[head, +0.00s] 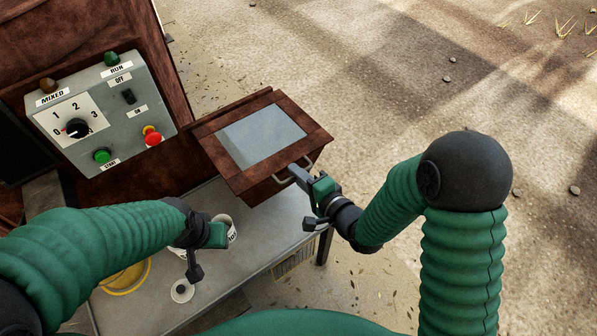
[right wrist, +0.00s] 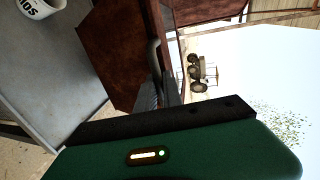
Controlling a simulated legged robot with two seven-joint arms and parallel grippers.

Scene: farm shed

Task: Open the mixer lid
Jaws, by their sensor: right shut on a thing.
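The mixer lid is a brown wooden frame with a grey glass pane (head: 262,140), lying over the brown mixer box in the head view. I cannot tell whether a small gap shows under it. A metal bar handle (head: 281,180) is on its front edge, and it also shows in the right wrist view (right wrist: 154,57). My right gripper (head: 298,174) is shut on this handle. My left gripper (head: 205,254) is open and empty above the bench, in front of a white cup (head: 231,228) that it partly hides.
A control box (head: 100,110) with a dial, switch and buttons stands left of the lid. The grey bench (head: 250,248) holds a yellow round dish (head: 128,280) and a small white ring-shaped thing (head: 182,291). Open ground lies to the right. A tractor (right wrist: 198,72) stands far off.

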